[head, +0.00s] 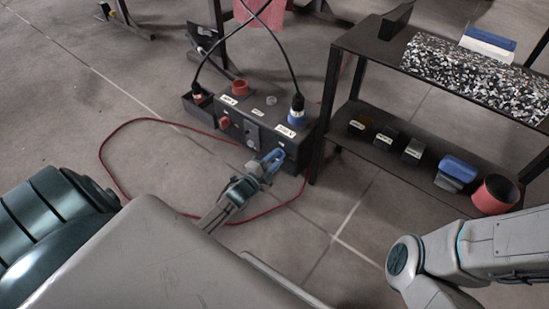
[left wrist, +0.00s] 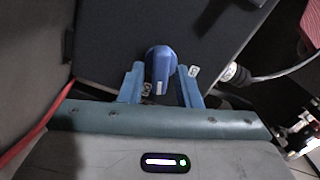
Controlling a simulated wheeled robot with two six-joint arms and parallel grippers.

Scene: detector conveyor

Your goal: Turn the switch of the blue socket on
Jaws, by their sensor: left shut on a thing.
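The black socket box (head: 262,128) stands on the floor beside a black shelf. The blue socket (head: 296,117) is on its top right, with a black cable plugged into it. My left gripper (head: 270,162) is at the right part of the box's front face. In the left wrist view, the blue switch (left wrist: 159,62) is a round knob with a handle bearing a pale mark. It lies between the blue fingers of my left gripper (left wrist: 160,82), which is shut on it. In the head view the fingers largely hide this switch. My right gripper is out of view.
The box also has a red socket (head: 240,88) and a red switch (head: 224,122). A red cable (head: 103,160) loops on the floor. The black shelf (head: 335,118) on the right holds several blocks and a red cylinder (head: 495,195). The floor left of the box is mostly clear.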

